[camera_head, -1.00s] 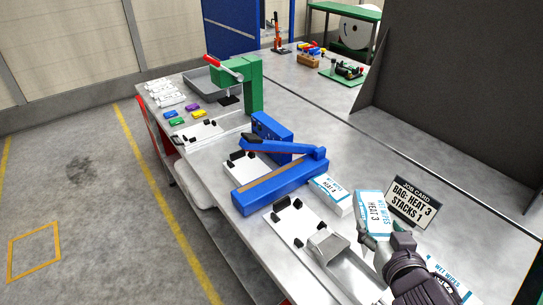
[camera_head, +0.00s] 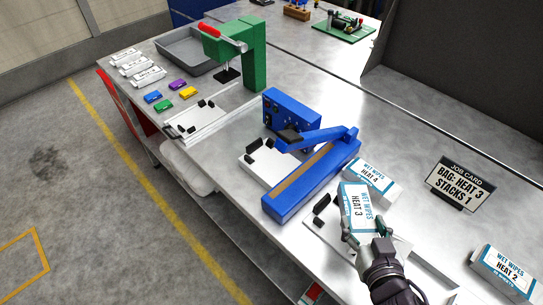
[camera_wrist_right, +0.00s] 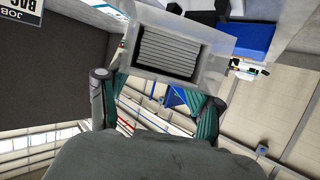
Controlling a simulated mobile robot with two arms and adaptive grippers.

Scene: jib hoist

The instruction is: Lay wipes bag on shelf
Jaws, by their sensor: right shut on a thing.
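My right gripper (camera_head: 368,238) is shut on the white and blue wipes bag labelled HEAT 3 (camera_head: 355,206). It holds the bag near the blue sealer (camera_head: 312,180), over the far part of a white plate with black clips (camera_head: 316,226). Whether the bag touches anything below cannot be told. In the right wrist view, the gripper's fingers (camera_wrist_right: 155,108) stand on either side of a clear-edged bag with a striped grey block (camera_wrist_right: 172,50). A white shelf-like plate with black stops (camera_head: 258,163) lies left of the sealer and is empty. My left gripper is not in view.
A HEAT 4 wipes pack (camera_head: 372,180) lies close behind the held bag. A HEAT 2 pack (camera_head: 503,271) lies at the right. A job card (camera_head: 461,183) reads BAG: HEAT 3, STACKS 1. A green press (camera_head: 247,55) and grey tray (camera_head: 180,53) stand further left.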

